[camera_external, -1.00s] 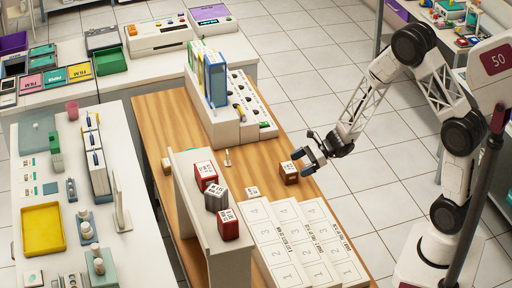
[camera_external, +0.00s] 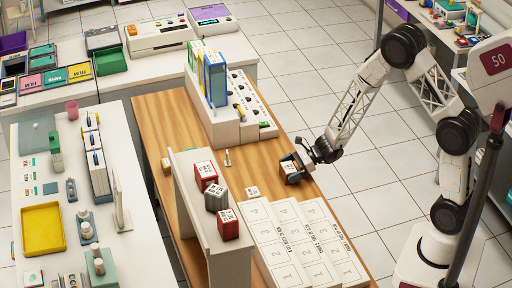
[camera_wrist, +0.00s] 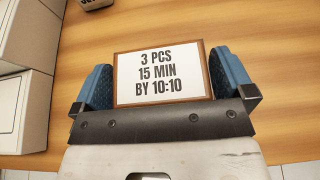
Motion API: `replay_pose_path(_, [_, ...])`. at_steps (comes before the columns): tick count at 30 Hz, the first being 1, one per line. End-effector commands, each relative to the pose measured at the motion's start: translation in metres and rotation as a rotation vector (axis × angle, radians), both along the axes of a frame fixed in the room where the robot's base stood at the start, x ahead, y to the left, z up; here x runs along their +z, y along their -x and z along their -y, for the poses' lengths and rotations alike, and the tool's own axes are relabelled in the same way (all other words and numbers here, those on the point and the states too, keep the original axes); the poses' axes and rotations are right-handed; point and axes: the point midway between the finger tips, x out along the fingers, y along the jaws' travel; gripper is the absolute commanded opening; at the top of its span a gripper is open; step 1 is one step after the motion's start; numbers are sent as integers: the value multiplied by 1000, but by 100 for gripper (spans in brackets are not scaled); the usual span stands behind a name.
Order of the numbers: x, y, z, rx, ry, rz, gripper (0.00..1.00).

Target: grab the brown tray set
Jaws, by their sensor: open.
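The brown tray set (camera_external: 288,168) is a small brown box with a white label on top. It stands on the wooden table near its right edge. In the wrist view the brown tray set (camera_wrist: 160,72) shows its label, "3 PCS 15 MIN BY 10:10". My gripper (camera_external: 292,172) is at the box in the external view. In the wrist view my gripper (camera_wrist: 166,82) is open, with one blue finger pad on each side of the box. A small gap shows at the right pad; contact at the left pad is unclear.
A white shelf (camera_external: 188,200) holds red and grey labelled boxes (camera_external: 228,224) to the left. White numbered panels (camera_external: 290,240) lie in front. A white rack (camera_external: 215,115) with upright folders stands behind. Bare wood (camera_external: 170,110) lies at the back left.

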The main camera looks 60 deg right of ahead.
Motion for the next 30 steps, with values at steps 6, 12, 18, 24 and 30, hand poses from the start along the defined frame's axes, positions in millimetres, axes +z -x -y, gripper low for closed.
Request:
replay_pose_path(6, [-1,-2,-2,0,0,0,100])
replay_pose_path(12, [-1,-2,-1,0,0,0,100])
replay_pose_path(18, [-1,-2,-1,0,0,0,100])
replay_pose_path(24, [-1,-2,-1,0,0,0,69])
replay_pose_path(30, [-1,-2,-1,0,0,0,56])
